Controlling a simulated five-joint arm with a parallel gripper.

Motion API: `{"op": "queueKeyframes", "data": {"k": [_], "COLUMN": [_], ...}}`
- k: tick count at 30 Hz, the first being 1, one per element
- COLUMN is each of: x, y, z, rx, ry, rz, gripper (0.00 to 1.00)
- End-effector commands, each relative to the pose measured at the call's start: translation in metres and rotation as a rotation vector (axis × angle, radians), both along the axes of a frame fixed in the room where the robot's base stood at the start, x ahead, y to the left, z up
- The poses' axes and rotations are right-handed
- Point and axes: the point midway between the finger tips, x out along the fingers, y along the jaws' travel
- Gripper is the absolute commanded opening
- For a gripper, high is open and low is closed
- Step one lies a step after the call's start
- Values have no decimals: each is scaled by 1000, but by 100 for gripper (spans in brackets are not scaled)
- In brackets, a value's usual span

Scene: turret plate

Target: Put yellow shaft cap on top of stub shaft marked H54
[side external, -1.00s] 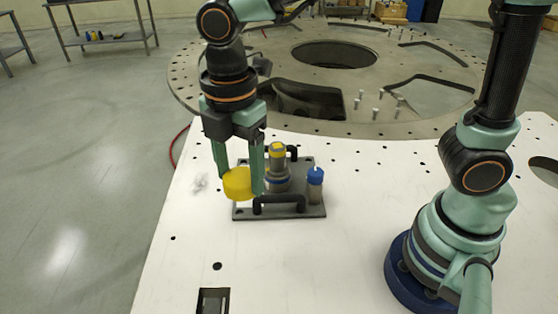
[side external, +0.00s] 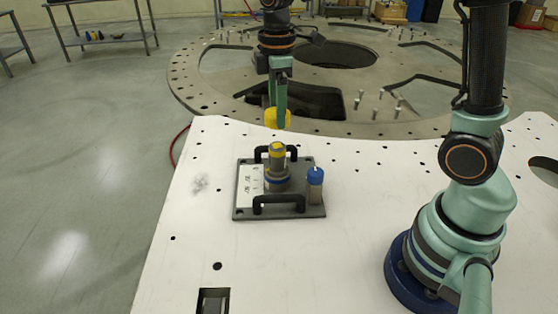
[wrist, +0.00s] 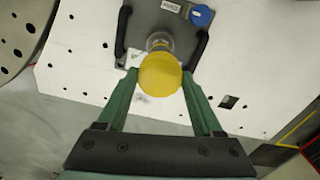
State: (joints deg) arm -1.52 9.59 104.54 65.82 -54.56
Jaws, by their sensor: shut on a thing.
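My gripper (side external: 279,119) is shut on the yellow shaft cap (side external: 277,117), raised and apart from the fixture, behind it in the side view. In the wrist view the cap (wrist: 160,75) sits between the green fingertips (wrist: 161,82). A grey stub shaft with a yellow top band and blue lower ring (side external: 277,166) stands upright on a dark plate (side external: 240,212). In the wrist view its top is partly hidden by the cap. A shorter shaft with a blue cap (side external: 315,178) stands at the plate's right. White labels (side external: 250,186) lie on the plate; I cannot read H54.
Two black handles (side external: 279,201) rise at the plate's front and back edges. The white table (side external: 350,240) around it is mostly bare. A large holed metal ring (side external: 215,100) with upright pins lies behind.

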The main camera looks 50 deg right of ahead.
Motion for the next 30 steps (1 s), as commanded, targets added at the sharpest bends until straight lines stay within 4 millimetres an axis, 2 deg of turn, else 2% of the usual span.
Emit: {"op": "queueKeyframes", "data": {"k": [30], "x": [-1], "y": [1], "z": [-46], "rx": [0], "ry": [1], "rz": [3], "gripper": [6]}}
